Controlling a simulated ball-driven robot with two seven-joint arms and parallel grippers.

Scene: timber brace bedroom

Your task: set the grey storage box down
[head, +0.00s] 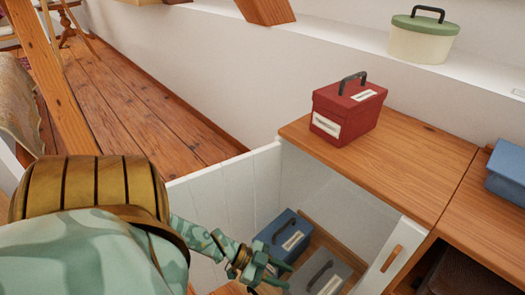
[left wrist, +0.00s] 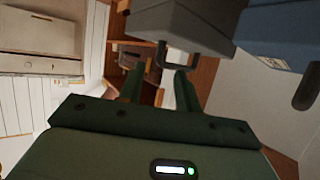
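The grey storage box (head: 338,269) stands inside the white-walled compartment, beside a blue box (head: 270,233), with its dark handle on top and a pale label on its side. Its base is cut off by the frame edge, so I cannot see what it rests on. My left gripper (head: 287,275) is just left of the grey box, with its two fingers apart. In the left wrist view the grey box (left wrist: 185,22) and its handle are just beyond the spread fingertips of the gripper (left wrist: 160,72); nothing is clamped between them. My right gripper is out of view.
A red box (head: 340,112) stands on the wooden top (head: 410,155) beside the compartment. A white panel (head: 225,190) bounds the compartment's left. A green-lidded tub (head: 420,42) sits on the ledge, and another blue box (head: 508,170) is at the right edge.

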